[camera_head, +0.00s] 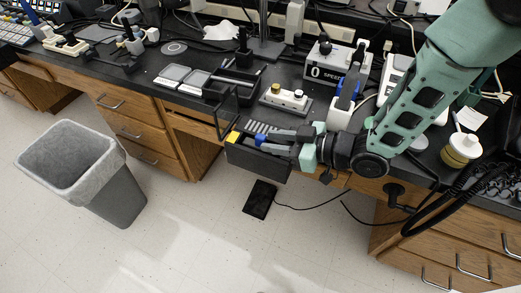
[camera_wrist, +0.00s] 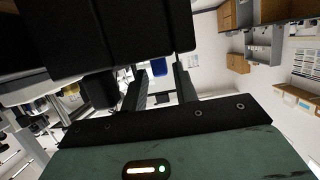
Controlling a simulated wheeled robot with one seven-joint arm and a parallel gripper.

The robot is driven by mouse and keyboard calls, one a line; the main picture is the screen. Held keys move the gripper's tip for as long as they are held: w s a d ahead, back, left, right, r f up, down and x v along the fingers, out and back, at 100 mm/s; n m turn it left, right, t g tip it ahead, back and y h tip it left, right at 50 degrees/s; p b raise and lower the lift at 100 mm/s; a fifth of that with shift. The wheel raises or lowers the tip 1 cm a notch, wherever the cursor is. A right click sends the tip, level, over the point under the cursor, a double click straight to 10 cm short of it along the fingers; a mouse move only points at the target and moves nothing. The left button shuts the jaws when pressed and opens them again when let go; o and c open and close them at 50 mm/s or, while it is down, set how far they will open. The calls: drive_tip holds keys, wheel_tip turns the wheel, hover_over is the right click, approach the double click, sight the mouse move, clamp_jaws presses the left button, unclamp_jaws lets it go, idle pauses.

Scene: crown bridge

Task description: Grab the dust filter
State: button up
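I cannot clearly make out which thing is the dust filter. A dark box-like part (camera_head: 257,163) with a yellow piece (camera_head: 234,137) at its left end is at the bench's front edge, just beyond and below my gripper (camera_head: 270,142). My gripper points left, with blue at its fingertips. In the wrist view my gripper's two fingers (camera_wrist: 160,82) stand apart, with a gap between them. A small blue patch (camera_wrist: 159,67) shows beyond the gap. Large dark shapes fill the upper left of that view and hide what lies there.
The black bench (camera_head: 150,75) holds a speed-dial device (camera_head: 335,68), a white-knobbed block (camera_head: 286,98) and a black frame stand (camera_head: 229,92). A white-capped jar (camera_head: 461,150) is at the right. A grey bin (camera_head: 108,196) stands on the open floor, left. A black pad (camera_head: 260,199) lies below my gripper.

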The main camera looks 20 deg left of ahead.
drive_tip(key=shift+x, duration=0.9)
drive_tip(key=shift+c, duration=0.3)
clamp_jaws()
